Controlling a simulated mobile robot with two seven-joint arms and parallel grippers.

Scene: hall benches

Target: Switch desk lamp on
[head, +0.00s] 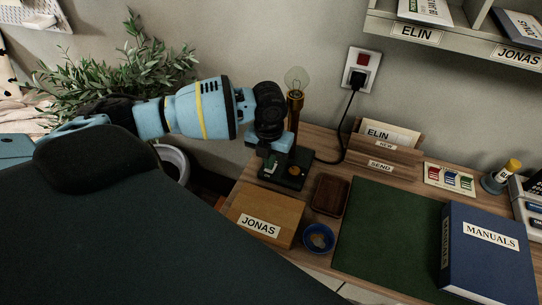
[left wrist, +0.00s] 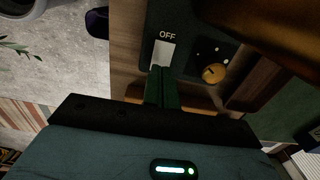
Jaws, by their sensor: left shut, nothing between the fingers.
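The desk lamp has a clear bulb (head: 296,78) on a brass stem and a dark green base (head: 291,181). The bulb looks unlit. In the left wrist view the base carries the word OFF, a white switch (left wrist: 163,52) just below it and a brass knob (left wrist: 213,73) to the right. My left gripper (head: 265,158) is over the left part of the base. Its shut, empty fingers (left wrist: 160,75) overlap the lower edge of the white switch in the left wrist view; I cannot tell whether they touch it. My right gripper is not in view.
A wooden JONAS box (head: 280,208), a brown tray (head: 331,178) and a blue bowl (head: 319,238) are near the lamp. A letter holder (head: 385,157) stands to the right. The lamp's black cord runs to a wall socket (head: 361,75). The green mat (head: 385,230) has free room.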

